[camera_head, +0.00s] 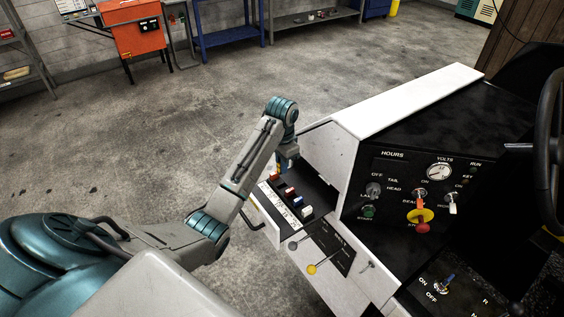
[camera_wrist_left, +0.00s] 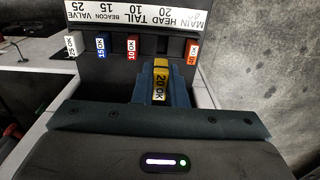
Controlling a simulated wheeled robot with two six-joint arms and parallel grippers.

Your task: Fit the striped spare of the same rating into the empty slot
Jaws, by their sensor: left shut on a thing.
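My left gripper (camera_head: 287,158) hangs over the far end of the fuse panel (camera_head: 279,209). In the left wrist view its blue fingers (camera_wrist_left: 161,88) are shut on a yellow fuse (camera_wrist_left: 160,86) marked 20 OK, with dark marks near its top. The fuse is in front of the empty slot (camera_wrist_left: 163,45), which is under the HEAD 20 label; I cannot tell whether it touches the slot. White 25 (camera_wrist_left: 71,45), blue 15 (camera_wrist_left: 102,46) and red 10 (camera_wrist_left: 133,47) fuses sit left of the slot. An orange 40 fuse (camera_wrist_left: 193,51) sits right of it. My right gripper is not in view.
The white loader body (camera_head: 420,100) rises right of the panel. Two levers, one with a yellow knob (camera_head: 312,269), stand just in front of the panel. A control console (camera_head: 385,185) and a steering wheel (camera_head: 550,130) are further right. Open concrete floor lies beyond.

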